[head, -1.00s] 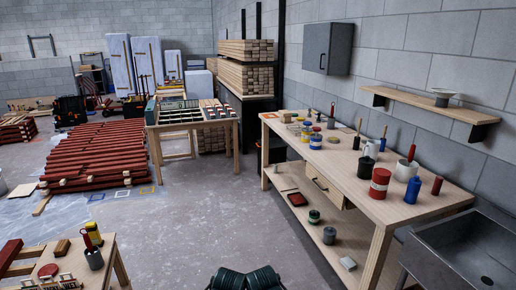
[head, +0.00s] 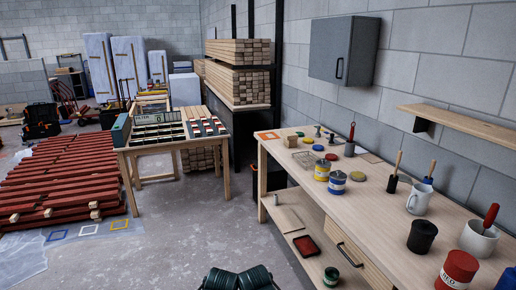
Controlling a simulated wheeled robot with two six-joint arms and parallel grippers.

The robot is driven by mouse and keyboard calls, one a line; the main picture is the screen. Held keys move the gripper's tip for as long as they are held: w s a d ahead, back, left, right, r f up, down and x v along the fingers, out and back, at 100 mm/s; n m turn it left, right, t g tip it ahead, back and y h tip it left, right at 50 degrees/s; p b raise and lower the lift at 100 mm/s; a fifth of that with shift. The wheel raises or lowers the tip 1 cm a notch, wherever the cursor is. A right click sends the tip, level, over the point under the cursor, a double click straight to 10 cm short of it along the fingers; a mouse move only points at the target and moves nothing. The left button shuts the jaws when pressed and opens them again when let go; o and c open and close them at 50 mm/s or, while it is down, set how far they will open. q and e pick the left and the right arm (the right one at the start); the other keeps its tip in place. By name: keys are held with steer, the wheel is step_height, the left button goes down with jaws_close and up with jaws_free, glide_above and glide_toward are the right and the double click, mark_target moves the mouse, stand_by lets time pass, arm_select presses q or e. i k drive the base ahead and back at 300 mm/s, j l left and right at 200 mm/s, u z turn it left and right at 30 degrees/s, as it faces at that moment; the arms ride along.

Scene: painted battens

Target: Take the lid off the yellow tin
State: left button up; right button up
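The yellow tin (head: 322,172) stands upright on the long wooden workbench (head: 385,224), toward its far half. It has a pale band around its side. Its top is too small in view to tell how the lid sits. A blue tin (head: 337,185) with a pale band stands close in front of it, to the right. Neither of my grippers is in view, and nothing is seen touching the yellow tin.
Small flat round things, one olive-yellow (head: 358,177), lie near the tins. A white mug (head: 419,199), a black pot (head: 422,236) and a red tin (head: 457,269) stand nearer. Grey floor (head: 190,235) is clear left of the bench.

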mark_target(324, 163)
steer(key=i+j+z, duration=0.2)
steer(key=i+z, duration=0.25)
steer(key=i, duration=0.3)
steer(key=i+j+z, duration=0.5)
steer(key=i, duration=0.25)
steer(key=i+j+z, duration=0.45)
steer(key=i+j, duration=0.2)
